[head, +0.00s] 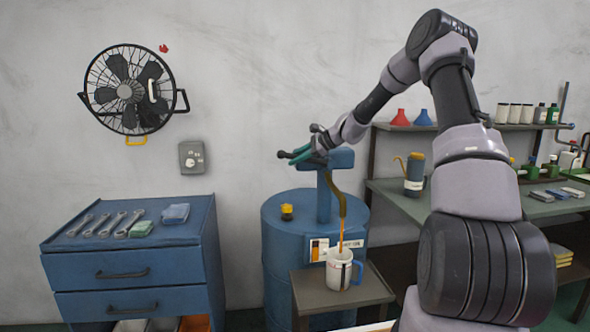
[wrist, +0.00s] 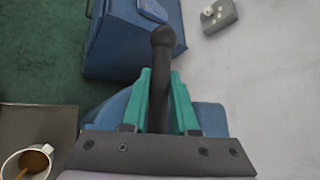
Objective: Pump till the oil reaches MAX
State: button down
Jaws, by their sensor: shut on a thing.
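My gripper (head: 300,155), with green fingers, is shut on the black pump handle (wrist: 167,45); its round end sticks out past the fingertips. The blue pump (head: 323,198) stands on the blue drum (head: 281,240). From its curved spout (head: 341,199), a thin amber oil stream (head: 341,238) falls into a white mug (head: 334,276) with a blue handle. The mug stands upright on a small grey table. In the wrist view brown oil (wrist: 33,162) shows inside the mug. The mug's front has a dark vertical strip and small marks; the MAX mark and exact level are too small to read.
A blue drawer cabinet (head: 128,265) with wrenches on top stands left of the drum. The small grey table (head: 310,297) is in front of the drum. A workbench (head: 400,193) with cans and bottles is at the right. A fan (head: 125,91) hangs on the wall.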

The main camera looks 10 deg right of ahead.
jog(key=r+y, duration=0.1)
jog(key=d+r+y, duration=0.1)
jog(key=r+m+t+y, duration=0.1)
jog(key=r, duration=0.1)
jog(key=shift+d, duration=0.4)
jog(key=shift+d+r+m+t+y, duration=0.2)
jog(key=shift+d+r+m+y, duration=0.15)
jog(key=shift+d+r+y, duration=0.3)
jog(key=shift+d+r+m+t+y, duration=0.2)
jog(key=shift+d+r+m+y, duration=0.2)
jog(key=shift+r+y, duration=0.35)
jog(key=c, duration=0.7)
grip_release()
jog(key=shift+d, duration=0.15)
jog(key=v, duration=1)
jog(key=shift+s+d, duration=0.2)
